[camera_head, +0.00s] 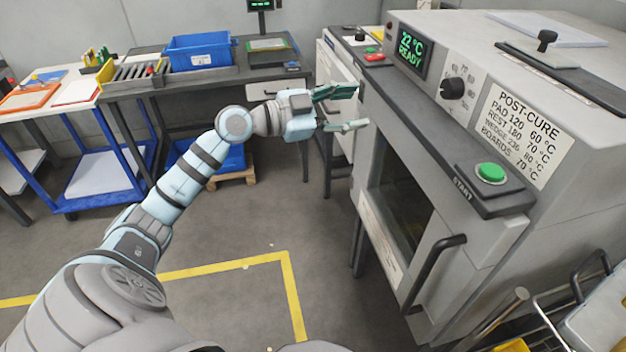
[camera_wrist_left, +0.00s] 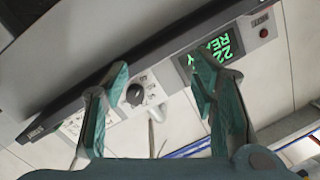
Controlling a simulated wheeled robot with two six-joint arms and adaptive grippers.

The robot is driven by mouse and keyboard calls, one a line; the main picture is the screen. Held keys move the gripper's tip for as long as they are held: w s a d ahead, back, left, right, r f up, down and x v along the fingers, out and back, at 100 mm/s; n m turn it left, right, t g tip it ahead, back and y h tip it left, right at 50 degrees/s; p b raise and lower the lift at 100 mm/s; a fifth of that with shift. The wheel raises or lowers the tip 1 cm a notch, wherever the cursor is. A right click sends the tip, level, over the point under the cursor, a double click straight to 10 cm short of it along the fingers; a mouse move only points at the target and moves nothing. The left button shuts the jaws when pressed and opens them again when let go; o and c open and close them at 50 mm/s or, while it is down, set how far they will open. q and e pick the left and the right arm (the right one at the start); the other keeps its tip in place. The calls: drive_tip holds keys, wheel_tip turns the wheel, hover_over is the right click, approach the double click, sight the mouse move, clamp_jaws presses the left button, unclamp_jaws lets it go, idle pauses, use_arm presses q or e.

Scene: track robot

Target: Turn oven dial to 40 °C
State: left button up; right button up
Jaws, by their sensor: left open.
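The oven (camera_head: 420,200) stands at the right in the head view. Its black dial (camera_head: 453,88) sits on the front panel, between the green display (camera_head: 411,50) reading 22 °C READY and the post-cure label (camera_head: 515,130). My left gripper (camera_head: 362,108) is open and empty, in front of the oven's left front edge and apart from the dial. In the left wrist view the dial (camera_wrist_left: 135,94) shows between the open fingers (camera_wrist_left: 150,85), with the display (camera_wrist_left: 213,48) partly behind the right finger. My right gripper is in neither view.
A green START button (camera_head: 491,172) sits on a ledge below the label. The oven door handle (camera_head: 433,272) sticks out below it. A bench with a blue bin (camera_head: 198,52) stands at the back left. The floor inside the yellow lines is clear.

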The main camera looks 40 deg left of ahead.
use_arm(q)
drive_tip(key=a+f+n+g+y+p, duration=0.1)
drive_tip(key=a+f+n+y, duration=0.2)
drive_tip(key=f, duration=0.9)
drive_tip(key=a+f+n+g+y+p, duration=0.1)
drive_tip(key=a+f+n+y, duration=0.3)
drive_tip(key=f, duration=0.8)
drive_tip(key=shift+a+f+n, duration=0.2)
drive_tip(key=shift+a+n, duration=0.5)
drive_tip(key=shift+a, duration=0.25)
drive_tip(key=shift+s, duration=0.1)
